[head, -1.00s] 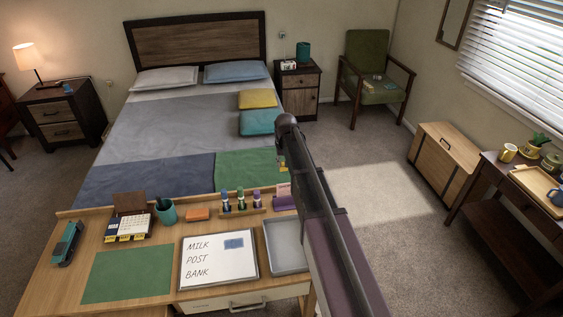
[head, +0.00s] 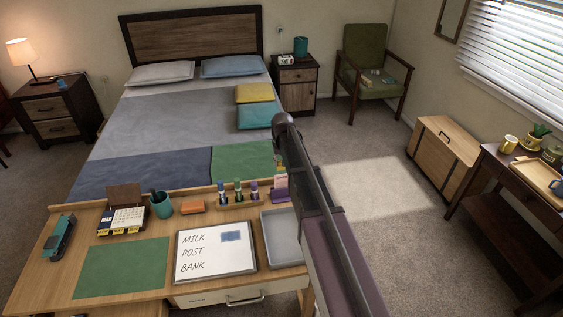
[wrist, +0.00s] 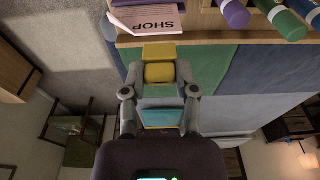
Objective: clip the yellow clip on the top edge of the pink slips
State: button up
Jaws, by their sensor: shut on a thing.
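The yellow clip (wrist: 159,51) is held between the fingers of my gripper (wrist: 160,74) in the wrist view. The pink slips (wrist: 148,18) stand just beyond the clip, with upside-down "SHOP" lettering and a darker pink edge. The clip appears apart from the slips, though its exact gap is hard to judge. In the head view the pink slips (head: 281,183) stand at the desk's back right, partly behind my arm. A small yellow patch, likely the clip (head: 279,160), shows above them; my fingers are mostly hidden there.
A wooden holder with several colored markers (head: 238,200) stands left of the slips.

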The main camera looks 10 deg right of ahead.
aim_at(281, 175)
jog(key=shift+f+b, duration=0.45)
jog(key=shift+f, duration=0.2)
jog(key=shift+f+b, duration=1.6)
dwell(1.9)
jog(key=o, duration=0.8)
jog(key=shift+r, duration=0.2)
notch_tip(281, 175, up, 9)
jog(key=p, duration=0.9)
jog(key=shift+f, duration=0.2)
dwell(0.4)
